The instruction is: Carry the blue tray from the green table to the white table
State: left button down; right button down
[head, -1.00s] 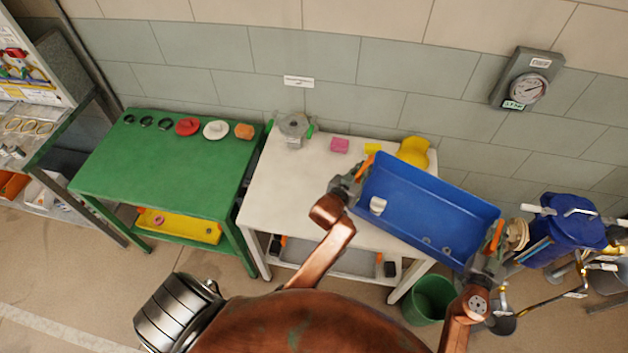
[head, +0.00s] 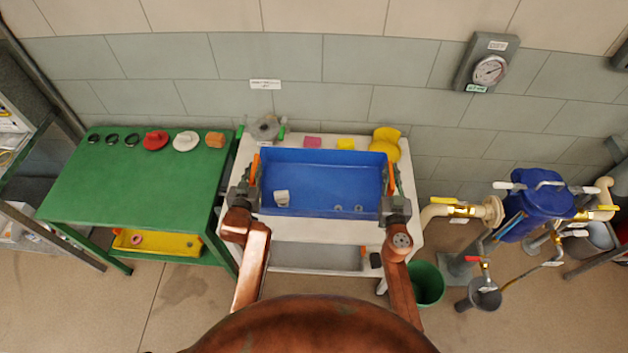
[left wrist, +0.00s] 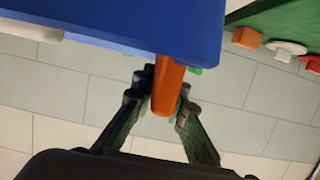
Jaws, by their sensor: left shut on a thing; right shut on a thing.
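The blue tray (head: 330,178) is held level between my two grippers, over the white table (head: 425,226) in the head view. A white piece and two small grey rings lie in it. My left gripper (head: 247,184) is shut on the tray's left orange handle, which also shows between the fingers in the left wrist view (left wrist: 168,85). My right gripper (head: 392,190) is shut on the right orange handle. The tray hides much of the white tabletop; I cannot tell whether its underside touches. The green table (head: 135,185) stands to the left.
A grey valve part (head: 265,128), a pink block (head: 312,142), a yellow block (head: 346,143) and a yellow curved part (head: 386,142) stand along the white table's back. A green bucket (head: 428,285) and blue-tank piping (head: 535,210) stand to the right.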

dwell(0.5)
